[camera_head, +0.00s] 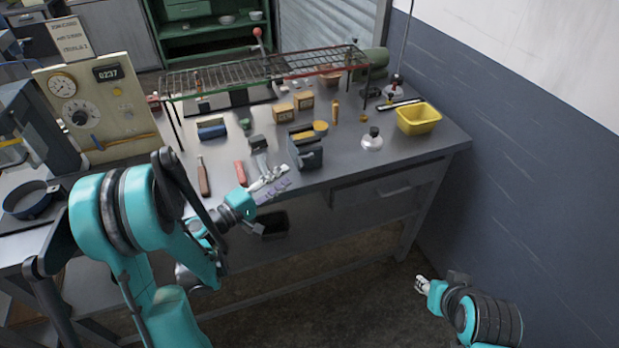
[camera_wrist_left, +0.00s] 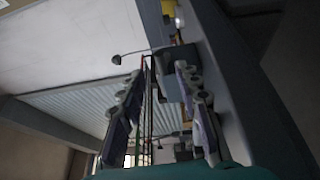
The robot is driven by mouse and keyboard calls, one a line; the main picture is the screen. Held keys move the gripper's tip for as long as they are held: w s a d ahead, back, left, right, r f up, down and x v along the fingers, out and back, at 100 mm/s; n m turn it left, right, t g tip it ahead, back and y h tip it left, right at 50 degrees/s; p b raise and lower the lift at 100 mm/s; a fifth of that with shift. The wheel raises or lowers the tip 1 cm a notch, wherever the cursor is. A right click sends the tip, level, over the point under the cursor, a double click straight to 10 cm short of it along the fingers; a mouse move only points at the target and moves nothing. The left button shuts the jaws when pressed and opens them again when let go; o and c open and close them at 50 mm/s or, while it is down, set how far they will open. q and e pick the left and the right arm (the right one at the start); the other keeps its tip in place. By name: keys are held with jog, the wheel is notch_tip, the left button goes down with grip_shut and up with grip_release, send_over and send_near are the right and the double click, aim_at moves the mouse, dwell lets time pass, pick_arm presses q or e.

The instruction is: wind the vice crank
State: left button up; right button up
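The vice (camera_head: 306,152) looks like a dark grey block at the front edge of the workbench, near its middle. I cannot make out its crank clearly. My left gripper (camera_head: 271,182) is just left of the vice and in front of it, apart from it, over the bench's front edge. In the left wrist view my left gripper (camera_wrist_left: 160,105) has its fingers spread, with nothing held between them. A dark block that looks like the vice (camera_wrist_left: 174,84) shows beyond the fingers. My right gripper (camera_head: 422,284) is low over the floor, far from the vice; its finger opening is too small to judge.
A wire rack (camera_head: 265,72) stands over the back of the bench. A yellow bin (camera_head: 418,118), a white flask (camera_head: 372,140), small boxes (camera_head: 303,99) and hand tools (camera_head: 203,177) lie around the bench top. A gauge panel (camera_head: 95,108) and dark pan (camera_head: 30,201) are at left.

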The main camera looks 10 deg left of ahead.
aim_at(301, 163)
pick_arm(q)
jog(key=b+x, duration=0.1)
jog(key=x, duration=0.6)
jog(key=shift+w+d, duration=0.15)
jog(key=shift+w, duration=0.2)
grip_shut()
